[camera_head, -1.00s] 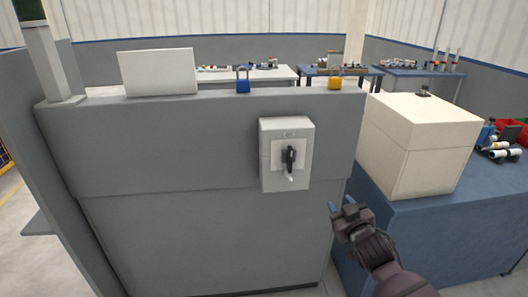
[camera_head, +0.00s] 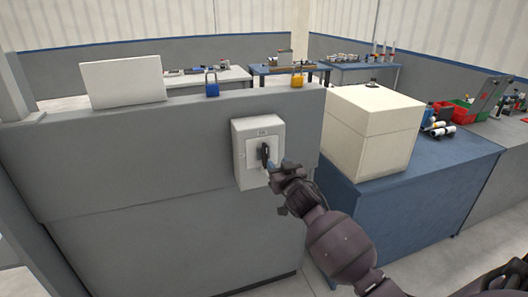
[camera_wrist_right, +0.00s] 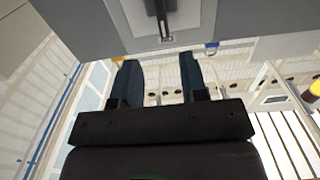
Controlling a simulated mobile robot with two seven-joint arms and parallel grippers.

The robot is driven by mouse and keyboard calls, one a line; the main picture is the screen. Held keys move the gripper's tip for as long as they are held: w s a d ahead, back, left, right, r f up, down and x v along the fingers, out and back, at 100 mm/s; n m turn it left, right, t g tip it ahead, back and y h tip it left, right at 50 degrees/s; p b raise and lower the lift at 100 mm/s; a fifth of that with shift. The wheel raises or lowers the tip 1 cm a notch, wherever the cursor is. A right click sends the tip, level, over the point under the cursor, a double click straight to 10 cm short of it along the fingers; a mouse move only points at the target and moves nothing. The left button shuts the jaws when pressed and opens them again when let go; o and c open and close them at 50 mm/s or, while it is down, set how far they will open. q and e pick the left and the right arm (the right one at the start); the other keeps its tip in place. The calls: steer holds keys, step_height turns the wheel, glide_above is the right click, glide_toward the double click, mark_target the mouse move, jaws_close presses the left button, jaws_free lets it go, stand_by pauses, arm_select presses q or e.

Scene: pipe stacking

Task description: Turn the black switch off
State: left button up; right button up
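The black switch (camera_head: 264,153) is a dark handle on the front of a light grey box (camera_head: 240,140) fixed to a grey panel. The handle looks roughly upright in the head view. My right gripper (camera_head: 279,170) is just right of and below the handle in the head view. In the right wrist view the gripper (camera_wrist_right: 158,76) has its two dark fingers apart with nothing between them. The switch handle (camera_wrist_right: 163,18) shows at the top of that view, beyond the fingertips. I see no clear contact. My left gripper is not in view.
A blue padlock (camera_head: 211,84) and a yellow padlock (camera_head: 297,80) are at the panel's top edge. A cream box (camera_head: 372,130) stands on a blue bench (camera_head: 440,185) to the right. Red and green bins (camera_head: 462,110) are farther right.

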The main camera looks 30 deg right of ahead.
mark_target(267, 151)
steer(key=x, duration=0.9)
steer(key=shift+w+a, duration=0.15)
steer(key=shift+w, duration=0.3)
steer(key=shift+c, duration=0.3)
jaws_close()
